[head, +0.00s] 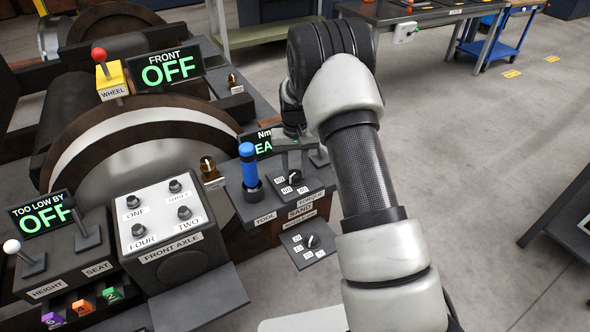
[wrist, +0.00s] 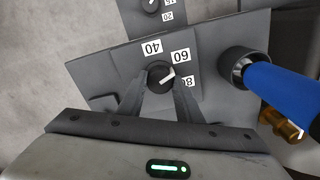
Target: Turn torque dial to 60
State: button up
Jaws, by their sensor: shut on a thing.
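The torque dial (wrist: 160,74) is a small black round knob with a white pointer line on a dark grey panel. White labels 40, 60 and 80 stand around it. In the wrist view the pointer aims right and slightly up, between 60 and 80 and seemingly nearer the 60 label (wrist: 181,56). My gripper (wrist: 160,88) is shut on the knob, one finger at each side; the 80 label is partly covered. In the head view the dial (head: 294,178) sits below my gripper (head: 293,165). The display (head: 262,143) behind is partly hidden by my gripper.
A blue-handled tool (head: 249,165) stands upright in a holder left of the dial, close to my gripper. A second dial panel (head: 309,243) is in front. The front axle box (head: 165,232) with several knobs stands left. Open floor lies right.

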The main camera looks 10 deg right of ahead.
aim_at(295, 172)
jog(key=o, duration=1)
jog(key=shift+o, duration=0.2)
jog(key=shift+r, duration=0.1)
notch_tip(295, 172, up, 17)
jog(key=p, duration=0.3)
jog(key=shift+r, duration=0.15)
